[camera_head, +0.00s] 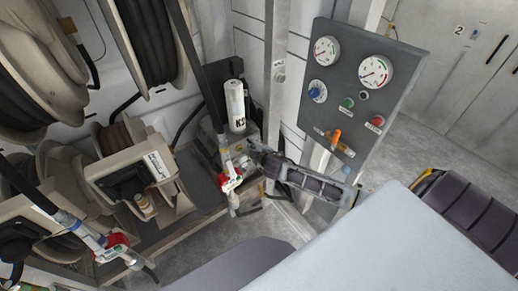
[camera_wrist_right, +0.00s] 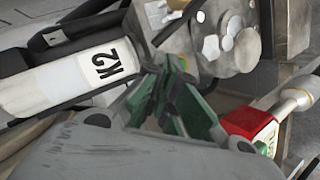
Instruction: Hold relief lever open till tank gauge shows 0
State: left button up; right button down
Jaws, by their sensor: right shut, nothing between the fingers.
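A grey panel carries two round white gauges, left (camera_head: 326,51) and right (camera_head: 375,71). Their needles and labels are too small to read surely, so I cannot tell which is the tank gauge. An orange lever (camera_head: 337,138) sticks out at the panel's lower edge; I cannot tell whether it is the relief lever. My right gripper (camera_head: 257,152) is shut and empty, left of and below the panel, by the pump unit with the white K2 cylinder (camera_head: 235,105). In the wrist view its fingertips (camera_wrist_right: 172,82) are together in front of a metal block (camera_wrist_right: 230,40). My left gripper is out of view.
A red-handled nozzle (camera_head: 230,182) hangs close to my right gripper and shows in the wrist view (camera_wrist_right: 256,130). Hose reels (camera_head: 130,165) fill the left side. The panel also has a blue knob (camera_head: 317,87), green button (camera_head: 347,103) and red button (camera_head: 377,121).

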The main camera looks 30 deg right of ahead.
jog(key=d+f, duration=0.1)
jog(key=w+d+f, duration=0.1)
jog(key=d+f, duration=0.1)
jog(key=shift+w+d+f, duration=0.15)
jog(key=shift+w+d, duration=0.2)
dwell(0.6)
